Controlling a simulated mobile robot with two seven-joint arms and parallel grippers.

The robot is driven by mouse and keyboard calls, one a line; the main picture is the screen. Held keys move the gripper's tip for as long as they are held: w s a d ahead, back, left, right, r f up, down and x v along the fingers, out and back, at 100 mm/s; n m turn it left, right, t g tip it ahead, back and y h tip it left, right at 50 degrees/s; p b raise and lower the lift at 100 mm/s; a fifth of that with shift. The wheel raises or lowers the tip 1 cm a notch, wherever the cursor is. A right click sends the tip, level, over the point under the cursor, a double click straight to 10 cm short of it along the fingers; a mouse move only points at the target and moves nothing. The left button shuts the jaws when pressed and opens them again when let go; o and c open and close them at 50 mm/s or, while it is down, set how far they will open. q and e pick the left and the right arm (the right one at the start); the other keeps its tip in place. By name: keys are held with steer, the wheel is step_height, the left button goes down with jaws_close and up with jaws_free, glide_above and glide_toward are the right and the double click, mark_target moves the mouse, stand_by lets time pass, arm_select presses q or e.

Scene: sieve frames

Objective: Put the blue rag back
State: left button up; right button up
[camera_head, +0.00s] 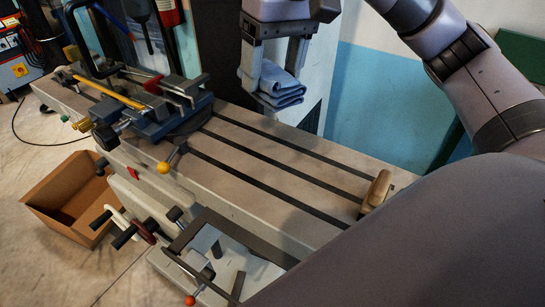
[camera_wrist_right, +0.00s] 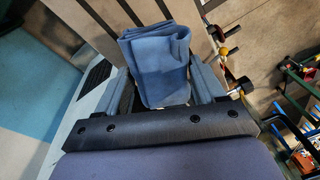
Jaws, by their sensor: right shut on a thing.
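The blue rag (camera_head: 281,86) is folded into a thick pad. My right gripper (camera_head: 274,84) is shut on it and holds it above the far edge of the grey machine table (camera_head: 262,160). In the right wrist view the rag (camera_wrist_right: 158,65) sits between the two fingers of the gripper (camera_wrist_right: 158,88). Part of the rag is hidden behind a finger in the head view. My left gripper is not in view.
A blue vise (camera_head: 165,115) with a yellow-handled tool stands on the table's left end. A wooden-handled brush (camera_head: 376,190) lies at the right end. The slotted middle is clear. An open cardboard box (camera_head: 65,190) stands on the floor at left.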

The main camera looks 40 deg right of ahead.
mark_target(284, 102)
step_height(284, 102, down, 18)
steer(key=shift+r, duration=0.15)
steer(key=o, duration=0.9)
steer(key=shift+o, duration=0.2)
steer(key=shift+r, duration=0.1)
steer(key=r, duration=0.4)
steer(key=d+r, duration=0.1)
steer(key=r, duration=0.3)
steer(key=s+r, duration=0.1)
steer(key=r, duration=0.3)
steer(key=shift+d+b, duration=0.15)
steer(key=shift+b, duration=0.25)
steer(key=shift+f, duration=0.1)
steer(key=shift+s, duration=0.1)
